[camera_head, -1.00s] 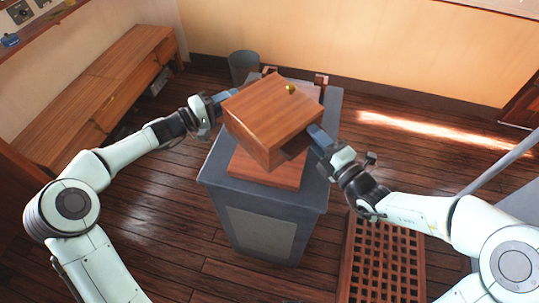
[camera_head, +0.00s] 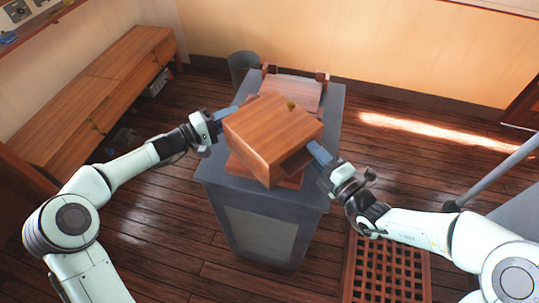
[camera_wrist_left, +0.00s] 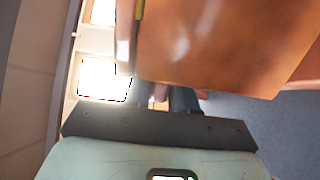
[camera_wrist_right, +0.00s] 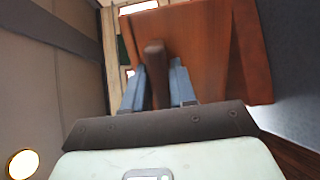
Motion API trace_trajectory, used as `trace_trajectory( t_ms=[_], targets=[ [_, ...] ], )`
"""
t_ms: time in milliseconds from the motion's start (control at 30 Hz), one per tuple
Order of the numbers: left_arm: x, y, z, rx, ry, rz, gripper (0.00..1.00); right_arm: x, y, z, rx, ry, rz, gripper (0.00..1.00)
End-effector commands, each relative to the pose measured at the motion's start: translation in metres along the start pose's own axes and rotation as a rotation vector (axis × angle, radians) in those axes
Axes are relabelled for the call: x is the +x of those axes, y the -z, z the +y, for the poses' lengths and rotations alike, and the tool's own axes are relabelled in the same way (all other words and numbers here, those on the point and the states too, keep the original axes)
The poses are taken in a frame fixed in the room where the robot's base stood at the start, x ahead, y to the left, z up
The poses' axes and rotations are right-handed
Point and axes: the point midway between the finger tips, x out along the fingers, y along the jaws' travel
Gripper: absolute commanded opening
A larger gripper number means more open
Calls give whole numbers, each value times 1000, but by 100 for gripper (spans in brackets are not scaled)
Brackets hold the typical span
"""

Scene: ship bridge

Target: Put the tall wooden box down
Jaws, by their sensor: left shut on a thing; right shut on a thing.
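The box (camera_wrist_left: 220,40) fills much of the left wrist view. My right gripper (camera_head: 318,152) is shut on the box's right side. In the right wrist view its blue fingers (camera_wrist_right: 158,85) close around a brown handle-like part beside the box (camera_wrist_right: 195,45).
A wooden base (camera_head: 238,170) lies on the pedestal under the box; the gap between them is unclear. Another wooden piece (camera_head: 295,92) sits on the pedestal behind. A bin (camera_head: 243,66) stands behind left, a wooden grate (camera_head: 387,270) lies on the floor at right.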

Motion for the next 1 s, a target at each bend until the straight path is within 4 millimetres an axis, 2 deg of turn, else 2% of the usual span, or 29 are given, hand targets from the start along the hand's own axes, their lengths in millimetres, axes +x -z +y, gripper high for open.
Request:
trace_trajectory(
  t_ms=[100,133,200,567,667,1000],
  targets=[
    [-1,-2,-10,-3,-2,0,0,-2,1,-10,1,0,0,0],
    [-2,-2,-11,-5,3,1,32,-2,1,-11,2,5,-1,32],
    [-1,-1,-9,-4,2,1,51,-2,1,-9,2,4,-1,51],
    [-6,-1,-9,-3,3,2,51,-2,1,-8,2,4,0,51],
    [-18,-1,-9,-3,4,3,51,-2,1,-8,2,4,0,51],
    [-89,0,-9,-3,5,5,51,-2,1,-8,2,4,0,51]
  ],
)
